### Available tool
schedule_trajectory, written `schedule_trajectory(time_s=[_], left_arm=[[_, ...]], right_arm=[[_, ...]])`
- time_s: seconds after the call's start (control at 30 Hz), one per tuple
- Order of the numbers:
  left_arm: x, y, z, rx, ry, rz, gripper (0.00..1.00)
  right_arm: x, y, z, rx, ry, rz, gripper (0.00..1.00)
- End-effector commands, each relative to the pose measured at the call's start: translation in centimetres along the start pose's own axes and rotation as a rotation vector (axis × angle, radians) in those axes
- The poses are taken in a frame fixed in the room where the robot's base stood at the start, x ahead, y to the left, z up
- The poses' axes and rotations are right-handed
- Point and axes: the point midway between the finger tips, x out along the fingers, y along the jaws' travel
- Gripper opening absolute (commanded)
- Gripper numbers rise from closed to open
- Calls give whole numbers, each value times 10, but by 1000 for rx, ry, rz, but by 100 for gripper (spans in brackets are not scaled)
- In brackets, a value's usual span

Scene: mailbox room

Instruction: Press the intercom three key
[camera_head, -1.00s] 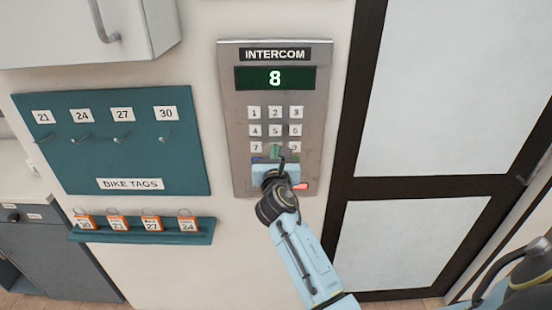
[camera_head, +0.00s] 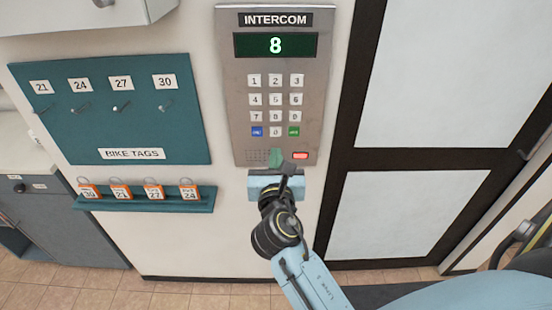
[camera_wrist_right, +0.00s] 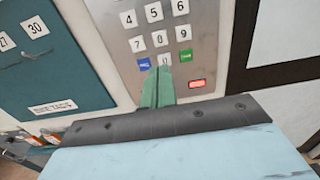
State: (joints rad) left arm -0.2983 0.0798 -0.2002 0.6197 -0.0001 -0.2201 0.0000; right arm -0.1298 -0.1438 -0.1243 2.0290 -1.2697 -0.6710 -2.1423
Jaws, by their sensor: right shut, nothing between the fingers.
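The grey intercom panel (camera_head: 236,110) is on the wall, and its green display (camera_head: 275,45) reads 8. The white three key (camera_head: 297,80) is at the right of the top key row, fully in view. My right gripper (camera_head: 276,158) is shut and empty, with its green fingertips over the lower edge of the panel, below the keypad. In the right wrist view, the shut fingers (camera_wrist_right: 158,88) point up at the bottom key row, near the zero key (camera_wrist_right: 164,60); the three key is out of that picture. I cannot tell whether the fingertips touch the panel. My left gripper is not in view.
A teal bike tags board (camera_head: 185,130) hangs left of the intercom, above a teal shelf (camera_head: 205,205) with several orange tags. A dark-framed door (camera_head: 338,190) stands close on the right. A red button (camera_head: 300,155) is at the panel's lower right.

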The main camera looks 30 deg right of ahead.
Motion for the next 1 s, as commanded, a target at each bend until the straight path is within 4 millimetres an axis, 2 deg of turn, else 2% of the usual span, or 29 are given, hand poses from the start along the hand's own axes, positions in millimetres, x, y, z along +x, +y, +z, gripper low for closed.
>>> schedule_trajectory(time_s=[0.47,0.57,0.67,0.77,0.8,0.87,0.9,0.97,1.0], left_arm=[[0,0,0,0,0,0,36],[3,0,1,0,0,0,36],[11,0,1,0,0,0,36],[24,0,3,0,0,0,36],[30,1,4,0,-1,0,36],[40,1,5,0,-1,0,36],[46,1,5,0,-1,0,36],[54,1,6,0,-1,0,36],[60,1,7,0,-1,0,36]], right_arm=[[0,0,-1,0,1,1,0],[0,4,-16,26,27,17,0],[-2,16,-66,126,116,63,0],[-14,31,-154,316,290,106,0],[-23,35,-196,412,379,108,0],[-43,36,-263,571,525,82,0],[-58,34,-306,679,620,44,0],[-86,24,-367,839,755,-45,0],[-107,15,-406,945,838,-125,0]])
